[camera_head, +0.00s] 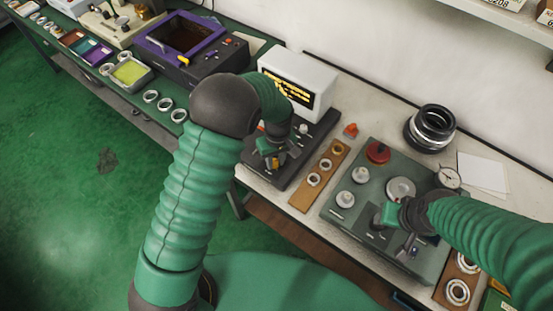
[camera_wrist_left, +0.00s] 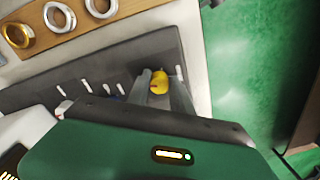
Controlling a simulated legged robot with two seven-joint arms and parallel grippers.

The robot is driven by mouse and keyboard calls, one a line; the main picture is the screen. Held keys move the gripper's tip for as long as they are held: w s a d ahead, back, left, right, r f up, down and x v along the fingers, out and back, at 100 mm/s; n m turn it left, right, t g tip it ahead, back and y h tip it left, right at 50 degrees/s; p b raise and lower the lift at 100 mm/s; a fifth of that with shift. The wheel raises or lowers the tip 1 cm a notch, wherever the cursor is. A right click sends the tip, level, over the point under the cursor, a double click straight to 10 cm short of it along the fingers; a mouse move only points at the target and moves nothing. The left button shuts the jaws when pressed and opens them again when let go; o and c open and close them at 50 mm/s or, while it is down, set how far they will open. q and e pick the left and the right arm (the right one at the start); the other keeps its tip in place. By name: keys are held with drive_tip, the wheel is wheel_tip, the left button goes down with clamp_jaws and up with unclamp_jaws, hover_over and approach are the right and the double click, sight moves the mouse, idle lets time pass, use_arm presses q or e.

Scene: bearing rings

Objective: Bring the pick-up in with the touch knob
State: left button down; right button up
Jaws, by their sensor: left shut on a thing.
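A yellow knob (camera_wrist_left: 159,83) sits on the dark tester box (camera_wrist_left: 95,82) in the left wrist view. My left gripper (camera_wrist_left: 162,92) is shut on this knob, one finger on each side. In the head view my left gripper (camera_head: 274,156) is over the front of the same dark box (camera_head: 290,165), below the monitor (camera_head: 298,83), and its arm hides part of the box. I cannot make out the pick-up. My right gripper (camera_head: 396,231) is low over the green-grey machine (camera_head: 345,215); I cannot tell whether its fingers are open.
A wooden board with rings (camera_head: 318,175) lies between the two machines; it also shows in the wrist view (camera_wrist_left: 110,22). A dial gauge (camera_head: 448,177), stacked black rings (camera_head: 430,128) and white paper (camera_head: 482,172) are at the right. A purple-framed box (camera_head: 185,45) stands at the left.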

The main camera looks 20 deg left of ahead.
use_arm(q)
drive_tip(key=m, duration=0.3)
drive_tip(key=m+p, duration=0.1)
drive_tip(key=m, duration=0.1)
drive_tip(key=shift+w+a+r+m, duration=0.2)
drive_tip(key=shift+w+m, duration=0.05)
drive_tip(key=shift+m, duration=0.05)
drive_tip(key=shift+m+t+p, duration=0.3)
drive_tip(key=shift+m+p, duration=0.2)
drive_tip(key=shift+m, duration=1.7)
drive_tip(key=c, duration=1.5)
unclamp_jaws()
drive_tip(key=shift+f, duration=0.1)
drive_tip(key=o, duration=0.4)
drive_tip(key=shift+f, duration=0.15)
drive_tip(key=shift+c, duration=0.2)
drive_tip(key=shift+s, duration=0.1)
